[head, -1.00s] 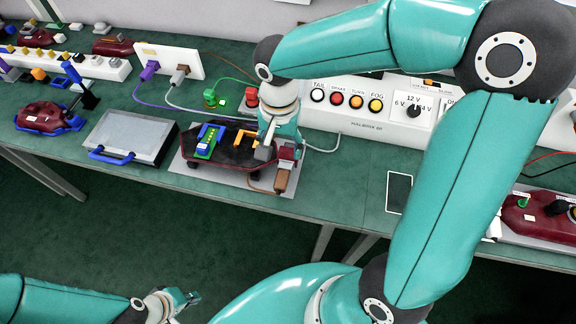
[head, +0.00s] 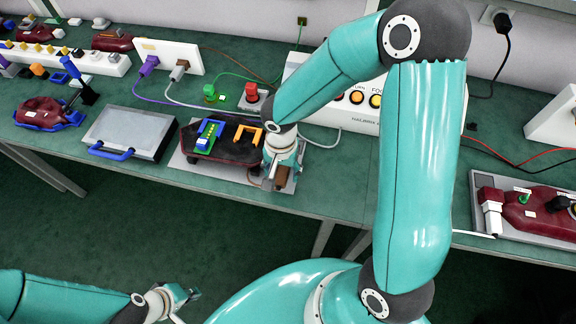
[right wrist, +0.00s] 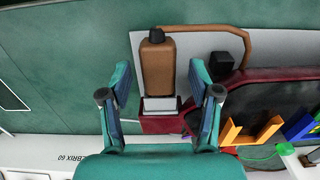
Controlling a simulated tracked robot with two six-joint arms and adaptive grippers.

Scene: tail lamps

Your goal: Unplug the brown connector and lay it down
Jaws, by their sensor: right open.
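The brown connector (right wrist: 158,68) shows in the right wrist view, with its front end at a light grey socket (right wrist: 160,105) on the edge of the dark red tail lamp (right wrist: 258,76). Its brown cable leaves the back end and curves round to the right. My right gripper (right wrist: 160,70) is open, one finger on each side of the connector, with gaps visible. In the head view my right gripper (head: 275,180) covers most of the connector at the lamp's (head: 228,148) right end. My left gripper (head: 186,295) is low at the left, away from the table; its jaw gap is unclear.
The lamp sits on a grey plate (head: 205,178). The green table (head: 335,190) is bare right of the plate.

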